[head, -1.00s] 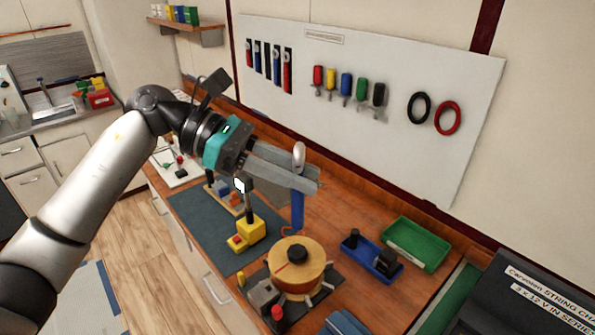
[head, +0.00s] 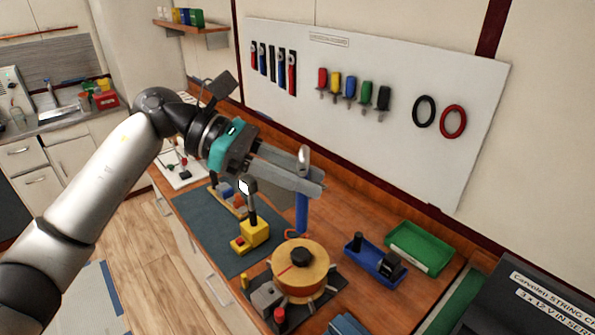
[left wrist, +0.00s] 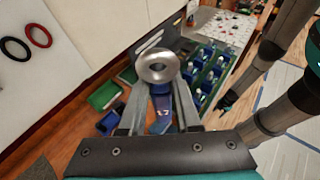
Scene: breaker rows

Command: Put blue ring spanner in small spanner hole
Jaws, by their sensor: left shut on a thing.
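The blue ring spanner has a blue handle (head: 302,214) and a silver ring end (head: 304,156). My left gripper (head: 318,187) is shut on it and holds it upright over the workbench, ring end up, in front of the wall board. In the left wrist view the silver ring (left wrist: 158,68) stands between the fingers, with the blue handle (left wrist: 163,117) beneath it. The handle's lower end is above or behind the round wooden drum in the head view; I cannot tell the gap. I cannot make out the small spanner hole.
The white wall board (head: 400,85) carries several hung tools and a black and a red ring. On the bench (head: 345,205) stand a wooden drum (head: 300,268), a yellow block with an upright post (head: 254,232), a blue tray (head: 375,262) and a green tray (head: 420,248).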

